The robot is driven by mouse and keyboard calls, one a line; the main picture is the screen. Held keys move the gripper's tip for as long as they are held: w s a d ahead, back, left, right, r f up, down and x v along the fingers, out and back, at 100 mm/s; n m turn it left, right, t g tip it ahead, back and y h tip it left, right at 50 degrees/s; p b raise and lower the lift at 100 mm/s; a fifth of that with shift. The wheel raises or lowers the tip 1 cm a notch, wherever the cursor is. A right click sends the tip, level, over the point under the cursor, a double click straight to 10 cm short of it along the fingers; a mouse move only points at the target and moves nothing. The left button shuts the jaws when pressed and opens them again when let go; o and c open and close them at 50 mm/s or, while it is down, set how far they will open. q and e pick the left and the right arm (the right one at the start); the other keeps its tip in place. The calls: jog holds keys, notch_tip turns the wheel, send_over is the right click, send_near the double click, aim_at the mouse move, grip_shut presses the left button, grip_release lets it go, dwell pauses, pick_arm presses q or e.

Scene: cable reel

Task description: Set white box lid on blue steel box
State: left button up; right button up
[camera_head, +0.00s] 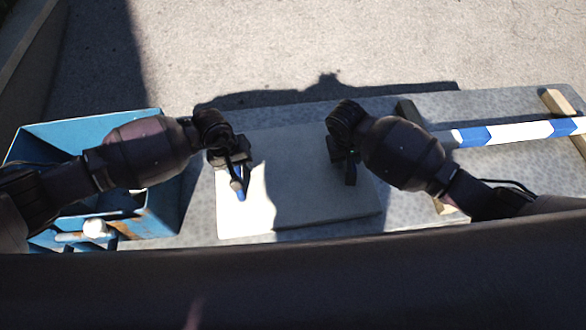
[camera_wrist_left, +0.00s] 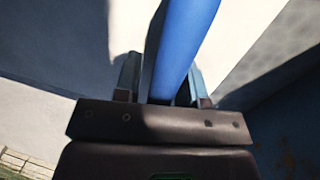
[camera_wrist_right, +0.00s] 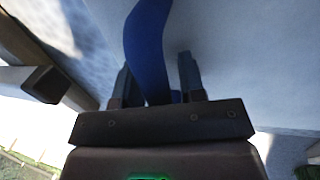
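The white box lid (camera_head: 325,212) lies flat on the grey table, right of the blue steel box. It has a blue handle (camera_head: 240,190) on its left part. The blue steel box (camera_head: 160,200) is open-topped, partly hidden by my left arm. My left gripper (camera_head: 237,180) is open around this handle, which shows between the fingers in the left wrist view (camera_wrist_left: 178,50). My right gripper (camera_head: 350,172) is open over the lid's right part. In the right wrist view another blue handle (camera_wrist_right: 148,50) stands between its fingers, with gaps beside it.
A blue-and-white striped pole (camera_head: 510,132) rests on wooden blocks (camera_head: 556,102) at the right of the grey table (camera_head: 490,104). Open pavement lies behind the table.

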pick_arm(q)
grip_shut()
pick_arm(e)
grip_shut()
pick_arm(q)
jog(key=shift+r, duration=0.15)
pick_arm(e)
jog(key=shift+w+r, duration=0.1)
